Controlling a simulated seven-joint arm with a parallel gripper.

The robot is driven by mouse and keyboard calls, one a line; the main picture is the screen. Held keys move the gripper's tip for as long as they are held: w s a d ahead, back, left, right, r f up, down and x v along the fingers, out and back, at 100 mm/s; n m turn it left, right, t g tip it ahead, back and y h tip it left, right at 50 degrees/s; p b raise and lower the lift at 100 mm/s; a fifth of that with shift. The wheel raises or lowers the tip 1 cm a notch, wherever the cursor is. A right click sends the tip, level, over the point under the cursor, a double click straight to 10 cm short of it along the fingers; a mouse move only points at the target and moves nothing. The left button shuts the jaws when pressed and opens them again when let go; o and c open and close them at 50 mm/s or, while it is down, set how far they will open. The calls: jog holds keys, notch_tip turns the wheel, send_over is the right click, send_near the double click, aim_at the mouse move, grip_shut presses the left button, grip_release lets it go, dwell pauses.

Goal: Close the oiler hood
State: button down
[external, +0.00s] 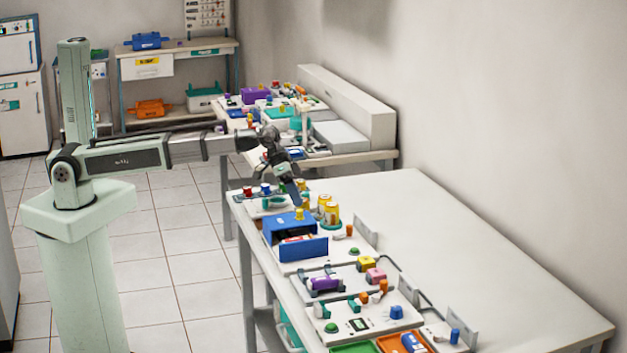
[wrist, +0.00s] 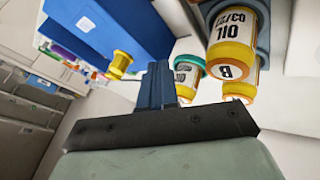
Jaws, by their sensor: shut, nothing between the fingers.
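A blue box (external: 284,226), which seems to be the oiler, stands on the near table. A blue panel (external: 303,249) stands away from its body on the near side, with the dark inside showing between; I cannot tell for sure that this is the hood. A yellow knob (external: 299,214) sits at the box's top. In the wrist view the blue box (wrist: 105,28) is at the upper left and the knob (wrist: 120,62) is left of the fingers. My gripper (external: 296,199) is shut and empty, above and behind the box; its blue fingers (wrist: 158,82) show together in the wrist view.
Yellow oil bottles (external: 331,214) stand just right of the fingers; they also show in the wrist view (wrist: 233,55). Nearer are a purple piece (external: 325,284) in a holder, small coloured parts and a green tray (external: 355,347). The table's right side (external: 480,240) is clear.

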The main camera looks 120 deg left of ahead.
aim_at(290, 224)
jog(key=shift+w+d+r, duration=0.1)
jog(key=shift+w+d, duration=0.4)
jog(key=shift+d, duration=0.35)
jog(key=shift+w+d, duration=0.45)
jog(key=shift+d, duration=0.4)
jog(key=shift+w, duration=0.1)
jog(key=w+d, duration=0.6)
jog(key=shift+w+d, duration=0.25)
jog(key=shift+d, duration=0.1)
